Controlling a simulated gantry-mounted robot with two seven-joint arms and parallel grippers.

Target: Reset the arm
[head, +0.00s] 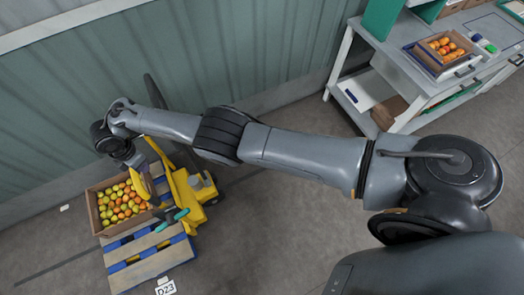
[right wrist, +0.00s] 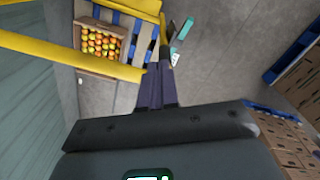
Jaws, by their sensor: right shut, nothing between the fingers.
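My right arm (head: 300,152) reaches across the head view from the right to the left, with its elbow bent near the wall. My right gripper (head: 138,161) is at its far end, close to the yellow pallet truck (head: 185,195), partly hidden by the wrist. In the right wrist view its dark fingers (right wrist: 158,82) are together and hold nothing. Yellow bars of the truck pass close by them; I cannot tell whether they touch. My left gripper is not in view.
Stacked cartons (right wrist: 285,140) show in the wrist view. The green wall is behind.

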